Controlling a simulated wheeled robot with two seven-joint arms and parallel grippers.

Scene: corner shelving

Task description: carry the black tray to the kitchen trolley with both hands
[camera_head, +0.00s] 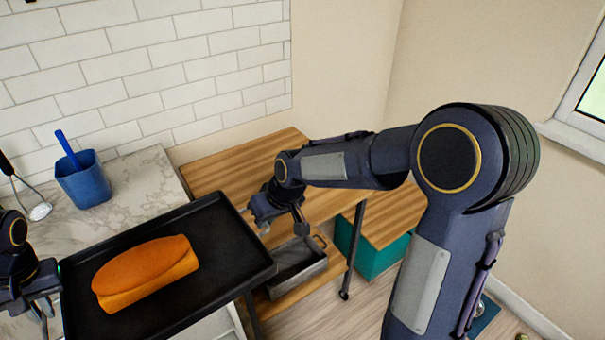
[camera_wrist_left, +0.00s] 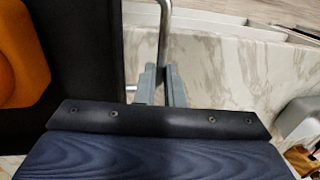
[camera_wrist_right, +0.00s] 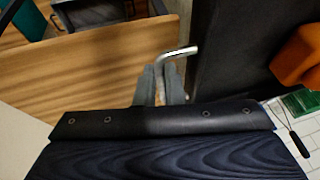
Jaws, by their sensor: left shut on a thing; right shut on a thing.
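The black tray (camera_head: 222,235) carries an orange-brown loaf (camera_head: 148,272) and is held up, reaching past the end of the marble counter. My left gripper (camera_head: 50,282) is at the tray's left end, shut on its metal handle (camera_wrist_left: 164,35). My right gripper (camera_head: 275,222) is at the tray's right end, shut on the other metal handle (camera_wrist_right: 180,53). The loaf also shows beside the tray edge in both wrist views (camera_wrist_left: 22,60) (camera_wrist_right: 302,58). The kitchen trolley (camera_head: 235,166), with a wooden top, stands behind and right of the tray, partly hidden by my right arm.
A metal bin (camera_head: 298,270) sits on the trolley's lower shelf. The marble counter (camera_head: 130,185) at the left holds a blue cup (camera_head: 84,182) and a ladle (camera_head: 40,210). A teal box with a wooden top (camera_head: 375,240) stands right of the trolley. The visible trolley top looks clear.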

